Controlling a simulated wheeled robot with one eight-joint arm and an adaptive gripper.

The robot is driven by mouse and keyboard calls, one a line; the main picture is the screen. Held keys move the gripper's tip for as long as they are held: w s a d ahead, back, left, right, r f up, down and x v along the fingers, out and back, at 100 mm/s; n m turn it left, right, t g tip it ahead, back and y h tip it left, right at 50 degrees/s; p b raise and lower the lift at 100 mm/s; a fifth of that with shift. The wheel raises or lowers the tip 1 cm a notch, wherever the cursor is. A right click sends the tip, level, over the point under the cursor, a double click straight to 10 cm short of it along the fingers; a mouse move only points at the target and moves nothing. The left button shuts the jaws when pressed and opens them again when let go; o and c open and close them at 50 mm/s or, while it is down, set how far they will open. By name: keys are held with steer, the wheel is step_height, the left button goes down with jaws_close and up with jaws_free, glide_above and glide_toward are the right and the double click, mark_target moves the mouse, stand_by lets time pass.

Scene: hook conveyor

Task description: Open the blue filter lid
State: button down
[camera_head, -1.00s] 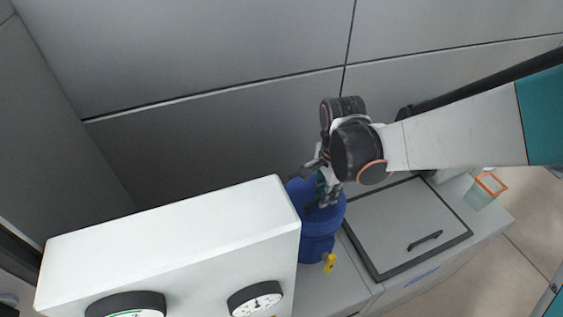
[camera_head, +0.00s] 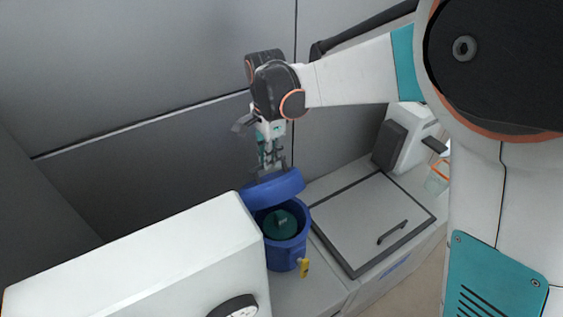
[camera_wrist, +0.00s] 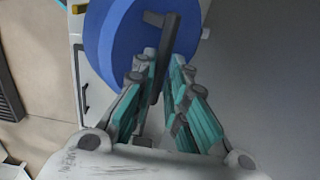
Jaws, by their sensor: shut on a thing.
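The blue filter lid (camera_head: 274,187) is raised and tilted above the blue filter housing (camera_head: 287,254). The housing's mouth shows below it, with a dark green part (camera_head: 280,224) inside. My gripper (camera_head: 270,165) is above the lid and shut on the lid's grey handle. In the wrist view, my gripper (camera_wrist: 160,90) has its fingers on either side of the dark handle (camera_wrist: 167,50), which stands on the round blue lid (camera_wrist: 115,35).
A white box with gauges (camera_head: 130,265) stands left of the housing. A yellow valve handle (camera_head: 304,267) sticks out at the housing's lower front. A square grey hatch with a black handle (camera_head: 392,232) lies to the right. A grey wall (camera_head: 150,70) is behind.

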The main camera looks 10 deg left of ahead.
steer(key=w+a+f, duration=0.1)
steer(key=w+a, duration=0.5)
steer(key=shift+w+a+f+b, duration=0.15)
steer(key=shift+f+b, duration=0.2)
steer(key=shift+b, duration=0.05)
steer(key=shift+w, duration=0.15)
steer(key=shift+r, duration=0.1)
steer(key=c, duration=1.7)
jaws_free()
steer(key=shift+w, duration=0.1)
steer(key=shift+r, duration=0.1)
step_height(320, 180, up, 12)
steer(key=shift+f, duration=0.1)
